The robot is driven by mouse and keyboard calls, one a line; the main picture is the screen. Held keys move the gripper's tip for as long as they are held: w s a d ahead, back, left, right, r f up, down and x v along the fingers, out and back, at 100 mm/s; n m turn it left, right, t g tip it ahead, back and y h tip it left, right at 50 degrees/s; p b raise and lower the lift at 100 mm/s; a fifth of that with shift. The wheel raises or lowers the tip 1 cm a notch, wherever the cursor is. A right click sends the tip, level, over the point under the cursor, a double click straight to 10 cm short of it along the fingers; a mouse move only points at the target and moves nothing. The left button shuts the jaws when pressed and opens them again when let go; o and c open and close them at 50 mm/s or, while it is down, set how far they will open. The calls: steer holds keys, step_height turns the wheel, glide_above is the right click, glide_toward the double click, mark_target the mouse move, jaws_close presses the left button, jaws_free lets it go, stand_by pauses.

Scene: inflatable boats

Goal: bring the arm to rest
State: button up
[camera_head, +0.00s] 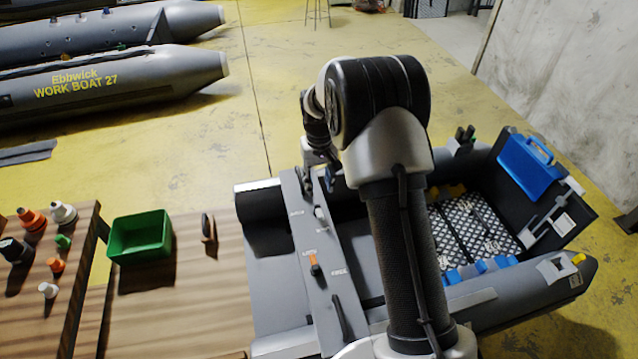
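My arm rises from the bottom centre and bends at a large black and silver joint. My gripper (330,180) hangs beyond that joint, low over the grey board (298,213). It is small and partly hidden by my arm, so I cannot tell whether its fingers are open, or whether it touches anything. The board carries small printed labels, a white-grey fitting (320,217), an orange fitting (313,264) and a dark handle (338,312).
A grey boat (500,302) with checkered floor plates lies right, holding a blue case (529,166). A green bin (140,238) and a dark brush-like item (209,228) rest on the wooden table at left, beside a rack of valves (62,212). Open yellow floor lies behind.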

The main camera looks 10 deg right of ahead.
steer(key=s+a+r+t, duration=0.1)
steer(key=s+r, duration=0.6)
steer(key=r, duration=0.4)
steer(key=s+r+t, duration=0.1)
steer(key=s+r, duration=0.7)
steer(key=r, duration=0.3)
steer(key=s+r+t, duration=0.2)
steer(key=s, duration=1.8)
steer(key=shift+a+t, duration=0.3)
steer(key=shift+a, duration=0.15)
